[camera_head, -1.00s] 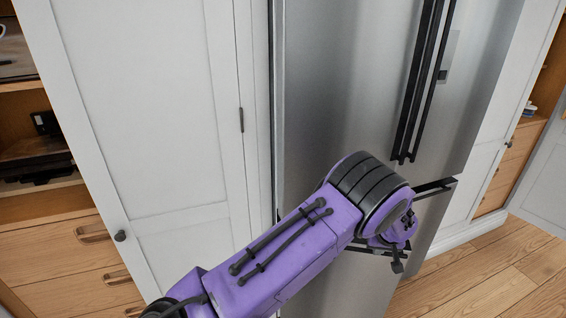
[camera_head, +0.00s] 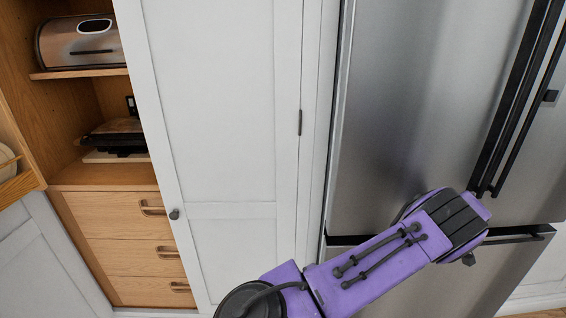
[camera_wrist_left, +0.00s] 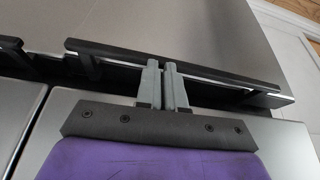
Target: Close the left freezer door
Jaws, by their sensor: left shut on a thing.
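The left freezer door (camera_head: 400,290) is the lower steel panel of the fridge, below the tall fridge door (camera_head: 415,110). It looks close to flush; I cannot tell whether it is fully shut. My left arm reaches across it, and the wrist hides the fingers in the head view. In the left wrist view my left gripper (camera_wrist_left: 162,82) is shut on the dark bar handle (camera_wrist_left: 225,74) of the left freezer door (camera_wrist_left: 160,25). A dark gap runs between that door and the fridge panel (camera_wrist_left: 290,135). My right gripper is not in view.
A tall white cabinet (camera_head: 225,120) stands left of the fridge. Wooden drawers (camera_head: 125,235) and shelves with a bread bin (camera_head: 80,45) are further left. Long dark handles (camera_head: 515,100) stick out above my wrist. Part of another freezer handle (camera_head: 520,235) shows right of it.

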